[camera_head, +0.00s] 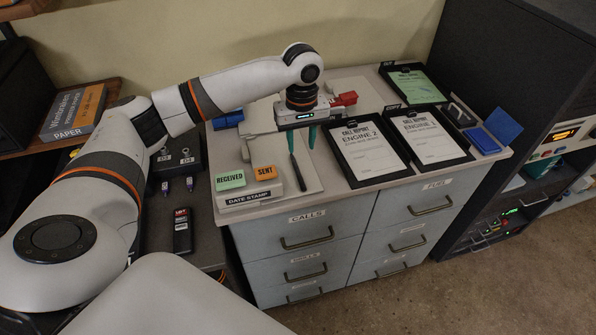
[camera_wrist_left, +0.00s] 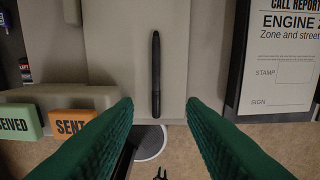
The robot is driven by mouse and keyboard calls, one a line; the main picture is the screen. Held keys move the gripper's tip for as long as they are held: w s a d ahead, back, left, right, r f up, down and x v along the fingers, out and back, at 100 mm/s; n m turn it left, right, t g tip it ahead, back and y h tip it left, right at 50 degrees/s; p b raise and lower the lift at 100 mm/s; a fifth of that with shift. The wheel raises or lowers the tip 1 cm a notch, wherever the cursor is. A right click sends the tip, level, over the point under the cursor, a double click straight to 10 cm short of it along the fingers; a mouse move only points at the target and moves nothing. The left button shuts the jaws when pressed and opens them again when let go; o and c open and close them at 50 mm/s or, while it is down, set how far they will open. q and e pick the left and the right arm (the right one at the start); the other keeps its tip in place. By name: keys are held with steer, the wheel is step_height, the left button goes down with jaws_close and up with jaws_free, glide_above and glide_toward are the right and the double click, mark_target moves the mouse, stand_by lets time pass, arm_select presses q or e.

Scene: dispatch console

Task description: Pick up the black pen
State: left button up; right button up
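The black pen (camera_wrist_left: 156,75) lies on a light pad in the left wrist view, ahead of the open fingers and roughly centred between them. In the head view the pen (camera_head: 298,172) shows below my left gripper (camera_head: 300,136). That gripper has green fingers and points down over the cabinet top. In the left wrist view the two fingers (camera_wrist_left: 160,112) are spread wide with nothing between their tips. The pen's upper end in the head view is close to the gripper and partly hidden. My right gripper is in neither view.
Date stamp blocks, green RECEIVED (camera_head: 230,180) and orange SENT (camera_head: 265,172), stand left of the pen. Black trays with call reports (camera_head: 370,152) lie to the right. A red object (camera_head: 345,99) sits behind the gripper. The cabinet's front edge is close.

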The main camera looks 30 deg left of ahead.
mark_target(299, 175)
arm_select(q)
step_height(299, 175, down, 4)
steer(key=shift+r, duration=0.15)
steer(key=f+p, duration=0.1)
steer(key=f, duration=0.1)
steer(key=s+f+p, duration=0.1)
steer(key=f, duration=0.1)
steer(key=shift+f, duration=0.8)
jaws_close()
